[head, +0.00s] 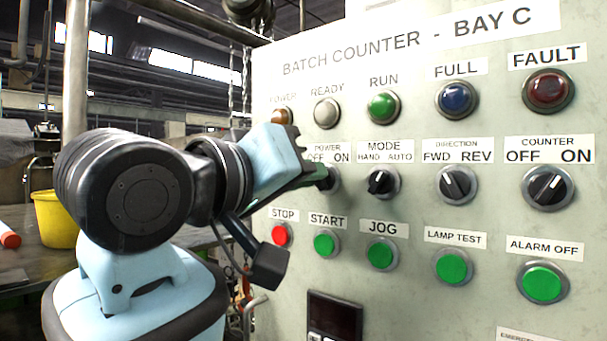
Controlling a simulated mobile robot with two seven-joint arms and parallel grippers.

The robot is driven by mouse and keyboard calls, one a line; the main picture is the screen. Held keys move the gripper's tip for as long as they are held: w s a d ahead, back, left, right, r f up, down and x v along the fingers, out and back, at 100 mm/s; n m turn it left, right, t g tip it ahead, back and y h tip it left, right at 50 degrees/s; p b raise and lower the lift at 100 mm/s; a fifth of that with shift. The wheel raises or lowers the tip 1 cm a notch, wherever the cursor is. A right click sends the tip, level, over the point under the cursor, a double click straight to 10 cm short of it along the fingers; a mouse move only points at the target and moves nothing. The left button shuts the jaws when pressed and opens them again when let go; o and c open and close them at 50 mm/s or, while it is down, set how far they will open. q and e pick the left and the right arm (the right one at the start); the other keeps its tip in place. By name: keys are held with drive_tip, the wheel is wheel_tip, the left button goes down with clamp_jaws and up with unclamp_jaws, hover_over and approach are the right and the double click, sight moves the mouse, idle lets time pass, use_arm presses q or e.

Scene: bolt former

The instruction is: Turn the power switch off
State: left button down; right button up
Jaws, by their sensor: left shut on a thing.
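The power switch (334,180) is a dark rotary knob under the "POWER OFF ON" label (328,152) on the grey control panel. My left gripper (324,176) reaches in from the left and is shut on the knob. Its fingers and hand cover most of the knob, so I cannot tell which way the knob points. The power lamp (283,116) above it looks amber-brown, partly behind my gripper. My right gripper is not in view.
The mode switch (380,183) is close to the right of the power switch. The red stop button (281,235) and green start button (326,243) sit just below. A yellow bucket (55,218) stands on a bench at the left.

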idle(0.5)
use_arm(q)
drive_tip(key=c, duration=1.5)
unclamp_jaws()
drive_tip(key=shift+c, duration=0.2)
drive_tip(key=shift+s, duration=0.1)
drive_tip(key=v, duration=0.7)
drive_tip(key=shift+s+a, duration=0.2)
drive_tip(key=shift+a, duration=0.05)
